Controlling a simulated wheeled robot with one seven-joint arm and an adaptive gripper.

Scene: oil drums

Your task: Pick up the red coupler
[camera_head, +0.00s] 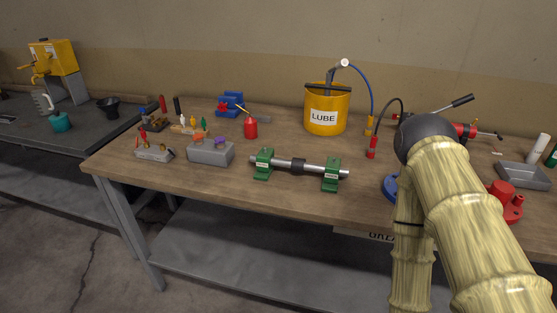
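A small red upright fitting (371,150), which looks like the red coupler, is on the wooden bench. It sits at the end of a black hose, right of the yellow LUBE bucket (324,118) and left of my arm's dark round joint. Other red parts are in view, so I cannot be certain which is meant. My gripper is not visible; my bamboo-like arm fills the right foreground and hides part of the bench. I see nothing held.
A yellow fitting (368,126) on a blue hose is just behind. A blue round part (390,187), red parts (503,195) and a grey tray (523,176) are near my arm.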

